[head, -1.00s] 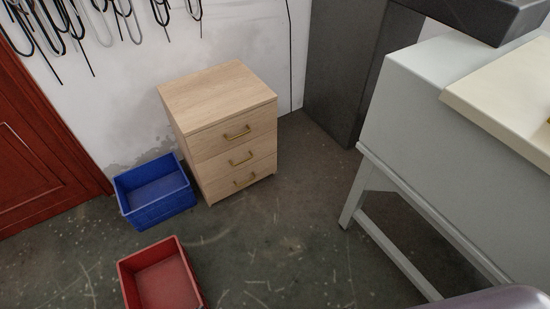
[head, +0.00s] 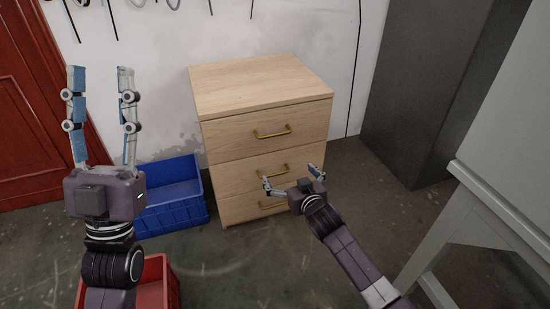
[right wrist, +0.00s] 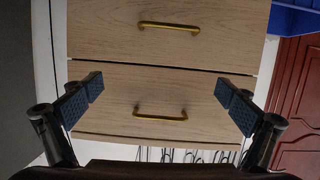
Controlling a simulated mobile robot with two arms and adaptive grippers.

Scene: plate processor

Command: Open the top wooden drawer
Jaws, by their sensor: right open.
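The light wooden cabinet (head: 255,85) has three stacked drawers with brass bar handles. The top wooden drawer (head: 230,137) is closed, and its handle (head: 272,132) is clear of both grippers. My right gripper (head: 291,175) is open and empty in front of the lower drawers in the head view. The right wrist view is upside down. There the top drawer's handle (right wrist: 160,116) lies between the open fingers (right wrist: 160,92) in the picture, without visible contact. My left gripper (head: 101,72) is open and empty, raised left of the cabinet.
A blue crate (head: 175,215) stands on the floor left of the cabinet, partly behind my left arm. A red crate (head: 153,295) is nearer. A dark cabinet (head: 425,90) and a grey bench (head: 500,170) stand on the right. Some floor before the drawers is free.

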